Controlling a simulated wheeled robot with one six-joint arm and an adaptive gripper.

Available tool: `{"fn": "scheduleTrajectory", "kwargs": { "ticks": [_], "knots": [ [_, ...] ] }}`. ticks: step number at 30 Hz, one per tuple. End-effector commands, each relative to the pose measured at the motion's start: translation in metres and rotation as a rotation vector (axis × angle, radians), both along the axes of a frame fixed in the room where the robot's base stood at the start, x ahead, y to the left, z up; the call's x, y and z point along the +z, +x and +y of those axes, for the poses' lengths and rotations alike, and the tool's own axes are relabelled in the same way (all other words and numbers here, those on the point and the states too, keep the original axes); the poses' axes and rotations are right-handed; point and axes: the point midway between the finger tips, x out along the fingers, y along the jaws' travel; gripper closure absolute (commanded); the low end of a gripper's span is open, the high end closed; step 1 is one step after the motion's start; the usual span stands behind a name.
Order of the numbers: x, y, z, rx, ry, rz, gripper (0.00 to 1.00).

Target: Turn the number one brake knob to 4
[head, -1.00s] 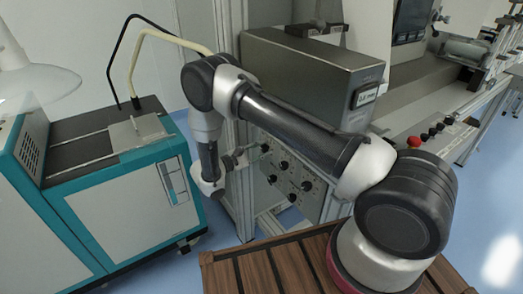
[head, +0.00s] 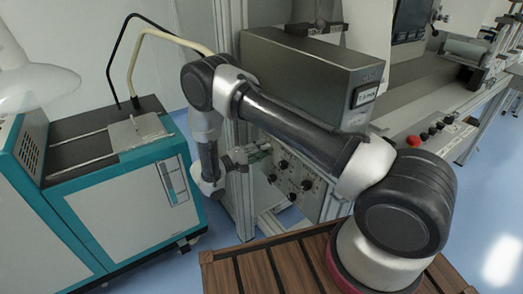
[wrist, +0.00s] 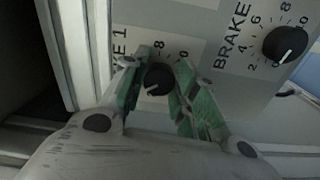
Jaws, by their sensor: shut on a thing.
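In the wrist view, the number one brake knob (wrist: 158,78) is black and round with a white pointer mark, which points to the lower left. Part of its label, ending in "1", shows to the upper left. An 8 and part of another number show above the knob; the left finger hides the lower numbers, so I cannot read the setting. My gripper (wrist: 167,60) has its green-padded fingers on either side of the knob and is shut on it. In the head view, my gripper (head: 260,151) is at the left side of the knob panel.
A second brake knob (wrist: 285,43) with its own dial is at the upper right in the wrist view. The knob panel (head: 303,190) sits below a grey box (head: 300,70) with a small display. A teal cabinet (head: 120,200) stands left of my arm.

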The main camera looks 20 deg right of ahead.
Motion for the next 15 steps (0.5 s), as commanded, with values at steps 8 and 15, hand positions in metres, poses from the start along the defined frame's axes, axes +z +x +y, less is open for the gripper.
{"fn": "scheduleTrajectory", "kwargs": {
  "ticks": [8,15],
  "knots": [
    [-0.0016,-0.0007,0.0004,0.000,0.043,-0.127,0.95],
    [-0.0019,-0.0007,0.0004,0.000,0.058,-0.173,0.95]
  ]
}}
